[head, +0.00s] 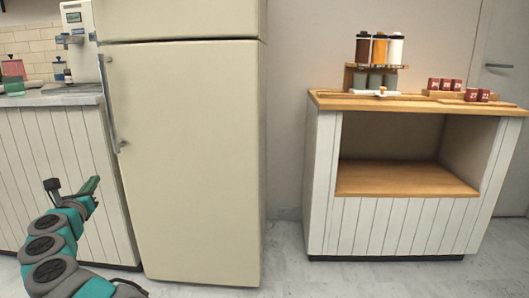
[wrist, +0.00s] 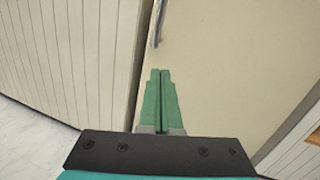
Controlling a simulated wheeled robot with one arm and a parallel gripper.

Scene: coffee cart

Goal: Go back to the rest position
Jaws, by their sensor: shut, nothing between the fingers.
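My gripper (head: 93,184) is at the lower left in the head view, in front of the white panelled counter and left of the fridge. In the wrist view my gripper (wrist: 160,72) shows its two green fingers side by side, shut and with nothing held. The fingers point toward the lower part of the cream fridge door (head: 185,150), with the fridge handle (wrist: 158,22) beyond them. I cannot tell the exact gap to the door.
A coffee cart (head: 320,180) with a wooden top stands at the right, holding canisters (head: 379,48) and small dark red boxes (head: 445,84). Its shelf (head: 400,180) is empty. A white counter (head: 50,170) is at the left. The floor (head: 285,260) between fridge and cart is clear.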

